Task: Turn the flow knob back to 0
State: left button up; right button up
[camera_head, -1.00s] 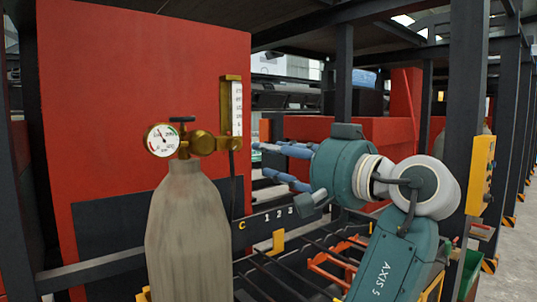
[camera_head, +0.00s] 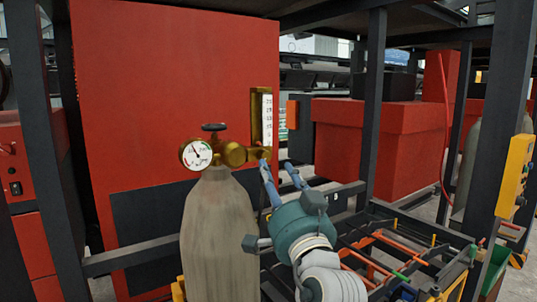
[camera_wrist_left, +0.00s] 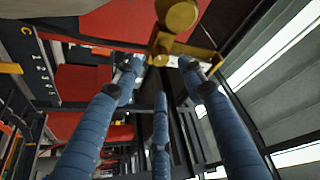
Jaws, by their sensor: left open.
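A grey gas cylinder (camera_head: 219,240) carries a brass regulator (camera_head: 234,153) with a round white gauge (camera_head: 197,154) and a dark handwheel (camera_head: 214,127) on top. A brass flow meter with a white scale (camera_head: 267,118) stands on its right. The small flow knob is hard to make out in the head view. My left gripper (camera_head: 279,166) is open with blue fingers pointing up at the foot of the flow meter. In the left wrist view, brass fittings (camera_wrist_left: 176,14) show ahead, and a small brass end (camera_wrist_left: 160,59) lies between the spread fingertips. Contact cannot be told.
A red panel (camera_head: 165,90) rises behind the cylinder. Dark steel posts (camera_head: 373,110) frame the station. Red boxes (camera_head: 370,140) stand behind.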

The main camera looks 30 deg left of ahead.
aim_at(266, 157)
pick_arm(q)
jog(key=p+x, duration=0.1)
jog(key=x, duration=0.3)
jog(key=shift+w+a+r+p, duration=0.1)
jog(key=shift+a+r+p, duration=0.2)
jog(key=shift+p, duration=0.05)
jog(key=shift+w+a, duration=0.5)
jog(key=shift+w, duration=0.05)
jog(key=shift+c, duration=0.5)
grip_shut()
jog(key=n+b, duration=0.1)
jog(key=b, duration=0.2)
jog(key=shift+f+y, duration=0.15)
jog(key=shift+y, duration=0.25)
jog(key=shift+n+b, duration=0.4)
jog(key=shift+r, duration=0.3)
